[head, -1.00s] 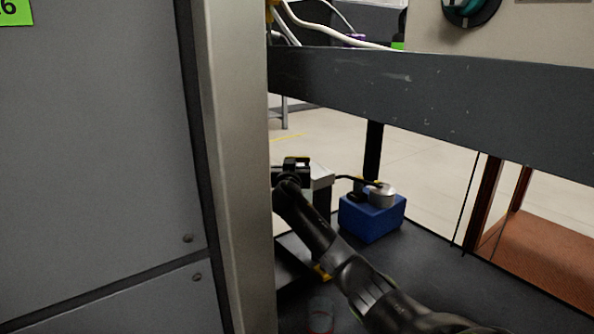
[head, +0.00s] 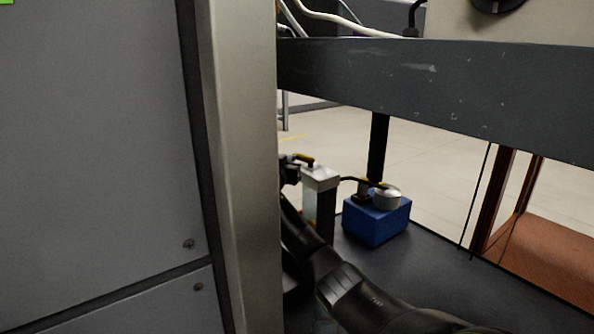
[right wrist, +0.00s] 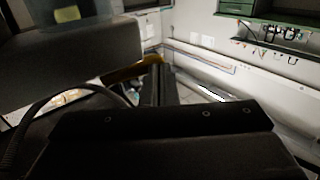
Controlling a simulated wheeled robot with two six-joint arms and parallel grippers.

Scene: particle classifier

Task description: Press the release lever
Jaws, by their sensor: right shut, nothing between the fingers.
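A yellow and black lever (head: 304,159) sits on top of a small white-topped device (head: 320,178) under the grey beam. I take it to be the release lever. My right gripper (head: 289,168) is just left of the lever, close to it, and partly hidden by the metal post. Whether they touch I cannot tell. In the right wrist view my shut, empty gripper (right wrist: 160,85) is dark and foreshortened, with a yellow curved part (right wrist: 135,70), probably the lever, beside its tip. My left gripper is not in view.
A blue box (head: 376,222) with a round silver part (head: 387,198) on top stands right of the device, joined by a black hose. A metal post (head: 240,160) and grey panel block the left. A grey beam (head: 430,85) crosses above.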

